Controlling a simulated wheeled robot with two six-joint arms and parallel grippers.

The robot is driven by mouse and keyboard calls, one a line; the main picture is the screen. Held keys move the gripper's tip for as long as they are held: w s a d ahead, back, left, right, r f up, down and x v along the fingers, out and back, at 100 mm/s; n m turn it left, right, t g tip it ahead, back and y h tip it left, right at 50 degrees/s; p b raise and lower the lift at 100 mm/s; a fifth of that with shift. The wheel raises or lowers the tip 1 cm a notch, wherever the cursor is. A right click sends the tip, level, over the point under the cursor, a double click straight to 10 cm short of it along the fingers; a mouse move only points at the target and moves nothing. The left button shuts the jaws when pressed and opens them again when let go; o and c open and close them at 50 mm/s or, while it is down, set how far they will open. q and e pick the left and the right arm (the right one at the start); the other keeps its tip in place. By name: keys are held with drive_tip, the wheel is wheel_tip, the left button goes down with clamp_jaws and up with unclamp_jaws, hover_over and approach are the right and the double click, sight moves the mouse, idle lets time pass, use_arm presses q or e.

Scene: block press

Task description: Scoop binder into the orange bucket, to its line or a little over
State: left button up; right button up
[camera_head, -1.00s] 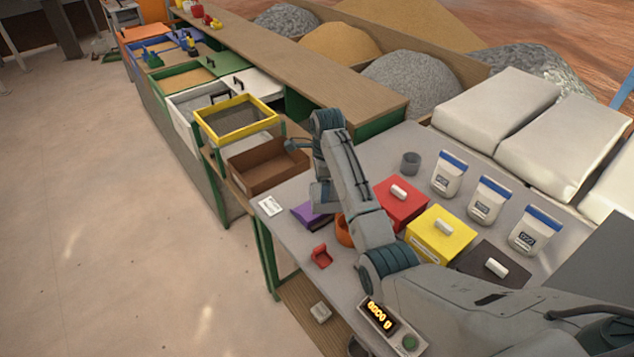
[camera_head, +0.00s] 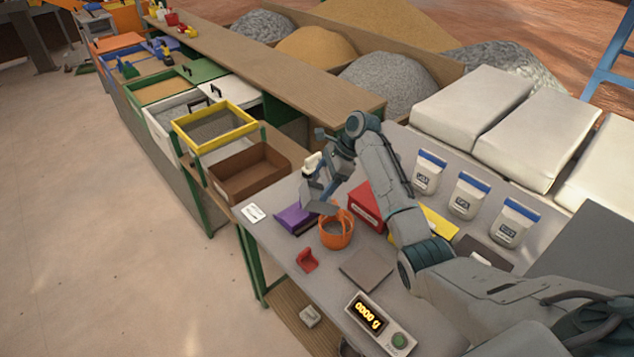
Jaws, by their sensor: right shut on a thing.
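The orange bucket (camera_head: 336,238) stands on the grey table, beside the purple box (camera_head: 292,220). Its inside looks grey; I cannot make out a fill line or level. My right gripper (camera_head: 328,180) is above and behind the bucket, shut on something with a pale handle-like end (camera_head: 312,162). A light grey piece (camera_head: 318,206) hangs below it near the bucket's rim; it may be a scoop, and I cannot tell what is in it. The red box (camera_head: 367,205) and yellow box (camera_head: 438,223) are partly hidden by my right arm. My left gripper is not in view.
A scale display (camera_head: 369,315) reads 0000 g, with a bare grey plate (camera_head: 367,270) behind it. A small red holder (camera_head: 307,260) stands left of the plate. Three blue-topped bags (camera_head: 468,195) stand at the right. A brown tray (camera_head: 250,173) lies beyond the table's left end.

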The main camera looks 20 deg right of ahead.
drive_tip(key=shift+s+d+t+y, duration=0.2)
drive_tip(key=shift+d+y, duration=0.85)
drive_tip(key=shift+y, duration=0.1)
drive_tip(key=shift+s+d+t+y, duration=0.2)
drive_tip(key=shift+d+y, duration=0.85)
drive_tip(key=shift+y, duration=0.1)
drive_tip(key=shift+f, duration=0.1)
